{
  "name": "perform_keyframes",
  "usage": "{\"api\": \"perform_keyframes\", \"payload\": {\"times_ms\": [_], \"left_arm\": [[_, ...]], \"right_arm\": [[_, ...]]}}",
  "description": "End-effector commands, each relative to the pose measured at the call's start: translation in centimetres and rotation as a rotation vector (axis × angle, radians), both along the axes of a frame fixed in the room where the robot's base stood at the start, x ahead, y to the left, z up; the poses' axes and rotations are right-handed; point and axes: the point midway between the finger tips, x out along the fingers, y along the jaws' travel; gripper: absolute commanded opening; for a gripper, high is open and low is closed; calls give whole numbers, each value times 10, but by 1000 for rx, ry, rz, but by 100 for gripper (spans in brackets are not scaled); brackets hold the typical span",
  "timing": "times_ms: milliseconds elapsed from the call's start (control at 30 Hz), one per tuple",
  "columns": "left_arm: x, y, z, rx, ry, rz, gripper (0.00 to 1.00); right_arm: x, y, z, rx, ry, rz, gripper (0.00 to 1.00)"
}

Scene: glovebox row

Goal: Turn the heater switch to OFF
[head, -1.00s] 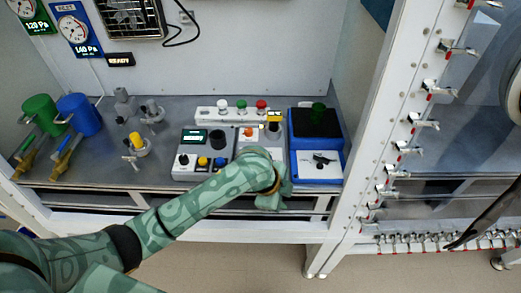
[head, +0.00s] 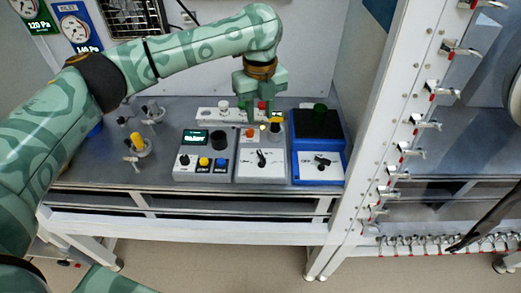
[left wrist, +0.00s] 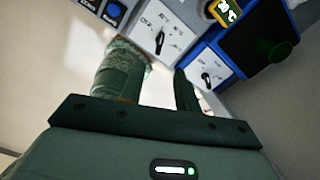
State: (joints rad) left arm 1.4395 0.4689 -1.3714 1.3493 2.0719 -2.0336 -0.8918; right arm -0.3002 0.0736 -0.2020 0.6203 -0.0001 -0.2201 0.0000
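A white switch panel (head: 262,170) with a black rotary knob (head: 261,157) stands in the middle of the bench. The knob's bar looks nearly upright. The knob also shows in the left wrist view (left wrist: 160,40), with small marks around it that I cannot read surely. A blue unit (head: 297,172) to its right has a similar knob (head: 322,160) on a white face, turned more sideways. I cannot tell which is labelled as the heater. My left gripper (head: 258,112) points down above the back of the middle panel, fingers apart and empty. My right gripper is not seen.
A grey control box (head: 205,172) with coloured buttons stands left of the middle panel. A white strip (head: 207,117) with coloured knobs is behind. A white frame post (head: 370,130) stands to the right.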

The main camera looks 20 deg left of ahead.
Motion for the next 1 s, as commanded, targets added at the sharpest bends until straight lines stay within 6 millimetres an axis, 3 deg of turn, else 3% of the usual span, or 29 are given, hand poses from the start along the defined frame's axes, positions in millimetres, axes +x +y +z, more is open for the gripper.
{"api": "perform_keyframes", "payload": {"times_ms": [33,200,500,700,967,1000], "left_arm": [[-1,0,-17,-1,6,1,33],[-1,0,-64,-1,6,2,33],[-1,-1,-124,-2,2,1,33],[0,-1,-138,-1,0,1,33],[0,-1,-138,-2,-1,1,33],[0,-1,-138,-2,-1,1,27]], "right_arm": [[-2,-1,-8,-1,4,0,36],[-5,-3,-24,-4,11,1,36],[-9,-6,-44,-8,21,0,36],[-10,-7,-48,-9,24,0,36],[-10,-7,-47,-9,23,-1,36],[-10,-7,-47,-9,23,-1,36]]}}
